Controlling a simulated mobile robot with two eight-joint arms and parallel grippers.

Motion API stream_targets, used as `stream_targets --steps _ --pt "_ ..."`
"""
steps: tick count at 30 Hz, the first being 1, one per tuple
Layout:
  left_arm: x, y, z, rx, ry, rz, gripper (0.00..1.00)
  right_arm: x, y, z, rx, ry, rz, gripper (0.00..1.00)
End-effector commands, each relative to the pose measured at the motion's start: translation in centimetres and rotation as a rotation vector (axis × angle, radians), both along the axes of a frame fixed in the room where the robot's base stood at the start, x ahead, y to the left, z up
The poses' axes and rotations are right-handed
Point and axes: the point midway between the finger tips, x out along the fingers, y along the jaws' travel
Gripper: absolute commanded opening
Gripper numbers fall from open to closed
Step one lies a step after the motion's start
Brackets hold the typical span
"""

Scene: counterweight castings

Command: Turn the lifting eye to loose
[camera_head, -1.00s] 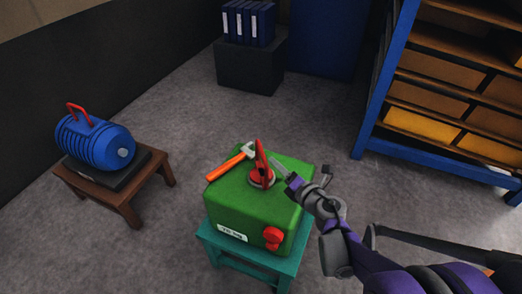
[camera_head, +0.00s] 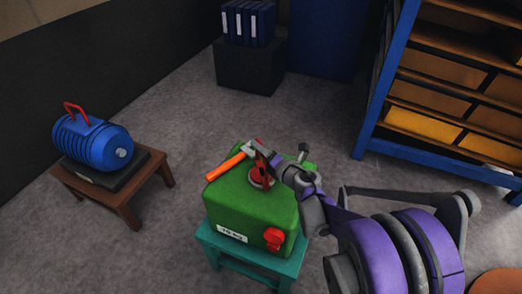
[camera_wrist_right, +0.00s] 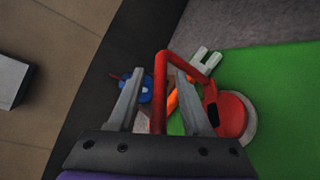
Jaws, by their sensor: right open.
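The red lifting eye (camera_head: 262,181) stands on a round base on top of the green casting (camera_head: 235,205), which has a "10 kg" label on its front. My right gripper (camera_head: 264,157) is at the upper part of the eye, partly hiding it. In the right wrist view, the fingers of my right gripper (camera_wrist_right: 158,100) are apart, with the red bar of the eye (camera_wrist_right: 161,85) between them. The eye's red round base (camera_wrist_right: 236,115) lies to the right of the fingers there. Whether a finger touches the bar cannot be told. My left gripper is not in view.
A red knob (camera_head: 273,240) sits on the casting's front. The casting rests on a teal stool (camera_head: 247,262). A blue motor (camera_head: 95,143) stands on a brown stool at left; a blue-framed shelf (camera_head: 370,125) is at right.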

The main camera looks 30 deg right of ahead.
Motion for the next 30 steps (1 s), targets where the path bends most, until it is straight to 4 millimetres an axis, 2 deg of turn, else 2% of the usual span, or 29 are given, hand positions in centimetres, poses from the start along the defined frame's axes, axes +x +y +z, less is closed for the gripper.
stream_targets --steps 7,15,30 --pt "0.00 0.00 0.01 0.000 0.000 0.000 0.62 0.05 0.01 0.02 0.000 0.000 0.000 0.48" --pt "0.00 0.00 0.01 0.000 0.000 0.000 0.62 0.02 0.00 0.02 0.000 0.000 0.000 0.00" --pt "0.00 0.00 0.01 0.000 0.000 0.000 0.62 0.01 0.00 0.02 0.000 0.000 0.000 0.00"
